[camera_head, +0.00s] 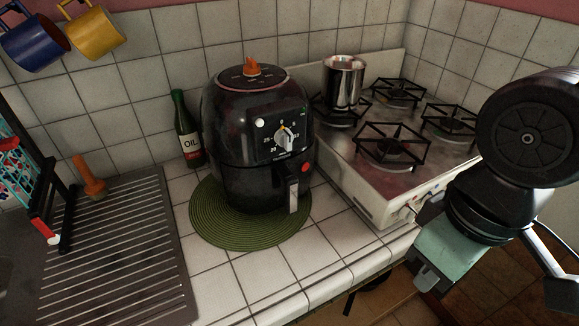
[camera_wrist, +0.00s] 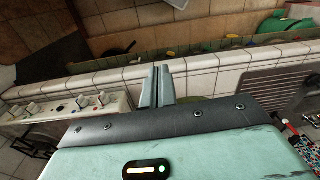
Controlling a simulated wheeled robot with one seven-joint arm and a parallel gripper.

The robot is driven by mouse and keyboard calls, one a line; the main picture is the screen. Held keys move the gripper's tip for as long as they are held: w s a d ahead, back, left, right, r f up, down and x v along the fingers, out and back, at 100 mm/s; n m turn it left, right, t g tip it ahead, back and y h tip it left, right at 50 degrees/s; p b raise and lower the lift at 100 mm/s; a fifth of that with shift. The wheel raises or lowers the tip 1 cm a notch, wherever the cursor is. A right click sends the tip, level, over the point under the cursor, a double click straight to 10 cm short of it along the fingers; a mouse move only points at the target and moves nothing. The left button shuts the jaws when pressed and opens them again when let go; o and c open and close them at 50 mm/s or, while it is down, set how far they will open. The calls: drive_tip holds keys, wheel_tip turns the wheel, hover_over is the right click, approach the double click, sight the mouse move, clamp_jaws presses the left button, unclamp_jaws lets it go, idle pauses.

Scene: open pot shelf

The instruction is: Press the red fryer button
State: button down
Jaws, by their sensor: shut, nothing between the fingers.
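The black air fryer (camera_head: 258,140) stands upright on a round green mat (camera_head: 215,225) on the tiled counter. My gripper (camera_head: 427,280) is at the lower right, in front of the stove and apart from the fryer. In the wrist view its two fingers (camera_wrist: 155,86) are together and empty. The fryer does not show in the wrist view.
A stove (camera_head: 375,185) with a metal pot (camera_head: 343,82) stands right of the fryer. An oil bottle (camera_head: 186,128) stands behind it at left. A drainboard (camera_head: 120,250) is at the left. Counter tiles in front of the mat are clear.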

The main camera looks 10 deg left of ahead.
sight(305, 167)
drive_tip(key=w+a+f+n+t+y, duration=0.1)
drive_tip(key=w+a+f+n+y, duration=0.1)
drive_tip(key=w, duration=0.4)
drive_tip(key=w+a+f+n+t+y, duration=0.2)
drive_tip(key=w+a+f+n+y, duration=0.1)
drive_tip(key=w, duration=0.4)
drive_tip(key=w+a+f+n+t+y, duration=0.1)
drive_tip(key=w+a+f+n+y, duration=0.1)
drive_tip(key=w, duration=0.5)
wheel_tip(305, 167, down, 2)
drive_tip(key=shift+a+f+n+t+y, duration=0.2)
drive_tip(key=shift+a+n+t+y, duration=0.1)
drive_tip(key=shift+n, duration=0.4)
drive_tip(key=w+a, duration=0.6)
drive_tip(key=shift+w+p, duration=0.25)
drive_tip(key=shift+p, duration=0.05)
idle(0.7)
drive_tip(key=shift+w+a, duration=0.25)
drive_tip(key=shift+w, duration=0.05)
